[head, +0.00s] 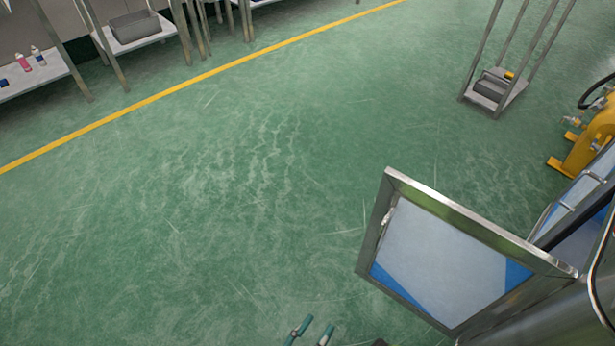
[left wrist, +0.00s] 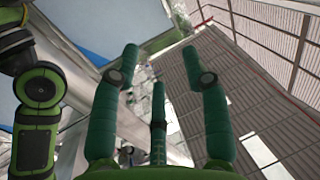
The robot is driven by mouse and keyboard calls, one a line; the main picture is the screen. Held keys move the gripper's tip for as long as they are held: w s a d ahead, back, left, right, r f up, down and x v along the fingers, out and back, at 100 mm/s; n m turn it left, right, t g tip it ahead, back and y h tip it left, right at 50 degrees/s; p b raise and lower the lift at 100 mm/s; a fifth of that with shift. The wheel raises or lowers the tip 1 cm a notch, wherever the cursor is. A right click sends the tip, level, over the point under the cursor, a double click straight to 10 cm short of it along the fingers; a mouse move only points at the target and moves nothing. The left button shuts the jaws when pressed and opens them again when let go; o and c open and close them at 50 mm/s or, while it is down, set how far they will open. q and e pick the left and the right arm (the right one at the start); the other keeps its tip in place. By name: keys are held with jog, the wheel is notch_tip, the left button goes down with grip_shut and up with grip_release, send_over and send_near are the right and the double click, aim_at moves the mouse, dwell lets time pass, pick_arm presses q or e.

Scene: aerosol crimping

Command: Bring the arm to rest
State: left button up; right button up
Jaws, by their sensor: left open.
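My left gripper (head: 312,332) shows only by its green fingertips at the bottom edge of the head view, over bare green floor. In the left wrist view my left gripper (left wrist: 160,62) has its green fingers spread apart with nothing between them. My arm's black and green links show at the left of that view. My right gripper is not in view.
An open metal-framed door panel (head: 450,255) stands right of my left gripper. A yellow machine (head: 590,140) and a small metal rack (head: 495,92) are at the upper right. Shelves (head: 38,75) with bottles stand at the far left. The middle floor is clear.

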pick_arm(q)
jog(key=s+a+f+n+g+y+p, duration=0.1)
jog(key=a+f+g+y+p, duration=0.45)
jog(key=a+f+p, duration=0.5)
jog(key=s+a+f+n+g+y+p, duration=0.1)
jog(key=s+a+f+g+y+p, duration=0.1)
jog(key=s+a+g+p, duration=0.2)
jog(key=s+a+f+n+g+y+p, duration=0.2)
jog(key=s+a+f+g+y+p, duration=0.1)
jog(key=s+a, duration=0.6)
jog(key=s+g+p, duration=0.1)
jog(key=s+p, duration=0.1)
jog(key=s, duration=0.1)
jog(key=shift+a+n, duration=0.15)
jog(key=shift+n, duration=0.15)
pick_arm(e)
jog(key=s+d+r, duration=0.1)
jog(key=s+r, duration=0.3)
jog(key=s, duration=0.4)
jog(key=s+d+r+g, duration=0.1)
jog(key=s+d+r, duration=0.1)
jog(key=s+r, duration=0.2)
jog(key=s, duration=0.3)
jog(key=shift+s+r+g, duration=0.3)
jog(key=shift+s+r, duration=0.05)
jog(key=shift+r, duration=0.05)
